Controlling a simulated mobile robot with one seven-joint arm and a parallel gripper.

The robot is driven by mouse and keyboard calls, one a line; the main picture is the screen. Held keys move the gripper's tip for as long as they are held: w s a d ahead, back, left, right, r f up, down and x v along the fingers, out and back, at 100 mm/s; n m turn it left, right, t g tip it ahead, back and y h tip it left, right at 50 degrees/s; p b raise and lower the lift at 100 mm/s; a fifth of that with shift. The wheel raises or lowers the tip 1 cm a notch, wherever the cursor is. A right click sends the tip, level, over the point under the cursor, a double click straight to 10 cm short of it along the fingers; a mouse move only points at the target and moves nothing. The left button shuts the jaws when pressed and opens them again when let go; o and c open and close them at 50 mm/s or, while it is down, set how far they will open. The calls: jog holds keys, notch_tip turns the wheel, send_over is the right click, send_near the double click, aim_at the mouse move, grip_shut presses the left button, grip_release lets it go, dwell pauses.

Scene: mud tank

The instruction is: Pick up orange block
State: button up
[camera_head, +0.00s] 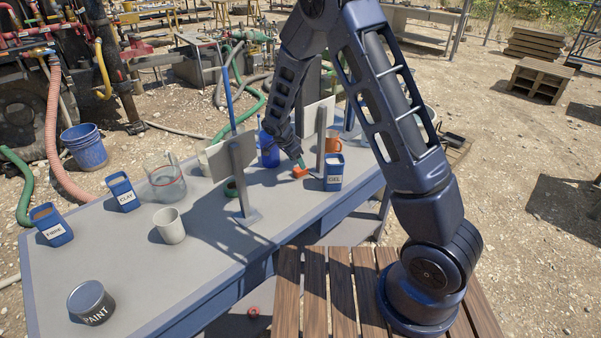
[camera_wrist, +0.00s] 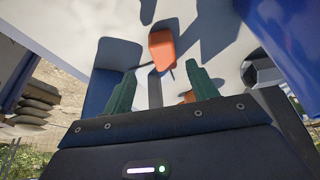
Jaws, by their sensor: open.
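The orange block (camera_head: 299,172) lies on the grey table top (camera_head: 205,262), to the left of the blue GEL container. In the wrist view the orange block (camera_wrist: 161,48) shows beyond the fingertips, roughly centred between them. My gripper (camera_head: 300,162) is just above the block in the head view, pointing down at it. In the wrist view my gripper's two green fingers (camera_wrist: 160,82) are spread apart with nothing held between them. The gripper partly blends with the arm in the head view, so the exact gap to the block is unclear.
The blue GEL container (camera_head: 334,178) stands close right of the block. An orange mug (camera_head: 333,145) is behind it, and a blue bottle (camera_head: 268,152) stands left of the gripper. A panel on a stand (camera_head: 243,190) rises at left. The table's front middle is clear.

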aim_at(299, 168)
jog(key=shift+w+x, duration=0.15)
jog(key=shift+x, duration=1.15)
jog(key=shift+w+x, duration=0.2)
jog(key=shift+x, duration=1.1)
jog(key=shift+a, duration=0.15)
jog(key=shift+c, duration=0.5)
jog(key=shift+r, duration=0.1)
jog(key=c, duration=1)
